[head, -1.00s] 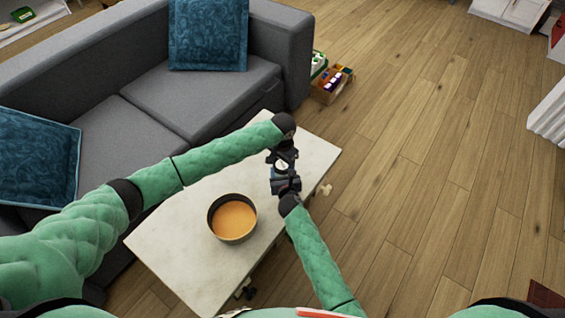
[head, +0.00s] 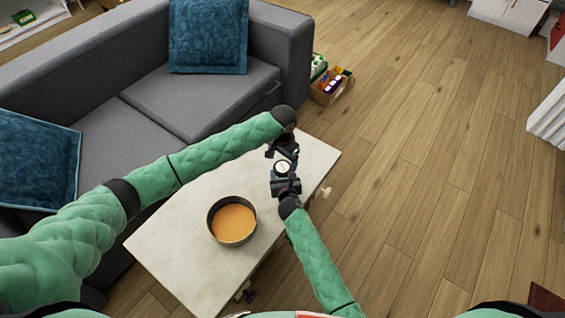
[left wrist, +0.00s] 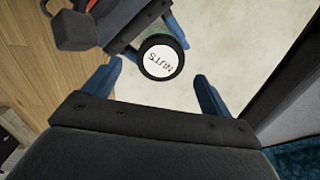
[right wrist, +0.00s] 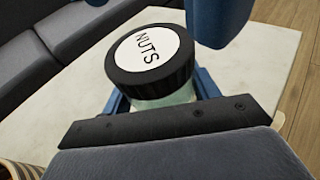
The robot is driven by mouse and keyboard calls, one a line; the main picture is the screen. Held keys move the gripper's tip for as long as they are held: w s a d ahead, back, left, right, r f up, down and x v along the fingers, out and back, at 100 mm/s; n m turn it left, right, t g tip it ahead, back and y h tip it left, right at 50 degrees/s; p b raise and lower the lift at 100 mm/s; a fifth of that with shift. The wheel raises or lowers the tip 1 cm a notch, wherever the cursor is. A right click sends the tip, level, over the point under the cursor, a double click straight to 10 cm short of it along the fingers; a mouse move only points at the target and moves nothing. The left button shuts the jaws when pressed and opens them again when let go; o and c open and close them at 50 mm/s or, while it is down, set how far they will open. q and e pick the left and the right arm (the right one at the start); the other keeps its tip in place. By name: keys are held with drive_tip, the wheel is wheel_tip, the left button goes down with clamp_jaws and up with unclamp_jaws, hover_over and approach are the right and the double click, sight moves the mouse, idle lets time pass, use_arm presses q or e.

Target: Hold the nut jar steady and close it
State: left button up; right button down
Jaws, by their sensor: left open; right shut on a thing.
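The nut jar (head: 282,168) is upright at the far right part of the white table. Its dark lid with a white NUTS label (right wrist: 148,50) sits on top of the pale glass body (right wrist: 165,102), and looks level. My right gripper (head: 286,184) is shut around the jar's body from the near side. My left gripper (left wrist: 158,85) is open and empty, with its fingers apart from the lid (left wrist: 161,57), on the far side of the jar in the head view. One blue left finger (right wrist: 220,18) shows beside the lid in the right wrist view.
A dark round pot (head: 232,220) with orange contents stands on the white table (head: 180,235), left of my right arm. A grey sofa (head: 150,110) with blue cushions lies behind. A box of items (head: 330,85) is on the floor beyond.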

use_arm(q)
drive_tip(key=shift+r, duration=0.1)
drive_tip(key=shift+c, duration=0.4)
drive_tip(key=w+d+r+n, duration=0.1)
drive_tip(key=d+r+n, duration=0.2)
drive_tip(key=d+r, duration=0.1)
drive_tip(key=n, duration=0.7)
hover_over(282, 167)
drive_tip(key=shift+f, duration=0.3)
drive_tip(key=shift+f, duration=0.1)
drive_tip(key=shift+f, duration=3.9)
